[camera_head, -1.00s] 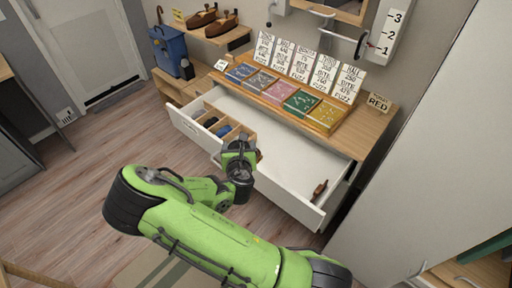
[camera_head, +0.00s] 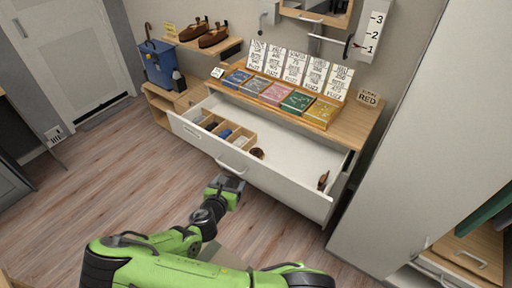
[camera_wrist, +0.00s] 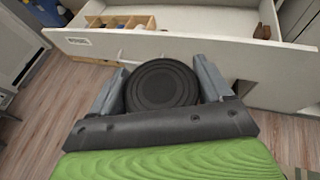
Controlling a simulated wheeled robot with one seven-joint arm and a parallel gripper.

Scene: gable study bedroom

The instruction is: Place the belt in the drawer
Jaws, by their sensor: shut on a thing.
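My gripper (camera_head: 232,178) is low in front of the open drawer, near its white handle (camera_head: 232,168). In the wrist view its two grey fingers (camera_wrist: 163,85) sit on either side of a dark round disc with ring-like lines, which looks like the coiled belt (camera_wrist: 162,86). The fingers are shut on it. The drawer's white front (camera_head: 262,177) stands ahead of the gripper, and its front also crosses the wrist view (camera_wrist: 90,42). The held belt is outside the drawer. In the head view it cannot be made out clearly against the gripper.
The drawer's middle and right floor is mostly free. Coloured boxes (camera_head: 297,102) stand on the cabinet top. A tall pale cabinet (camera_head: 425,130) is at right.

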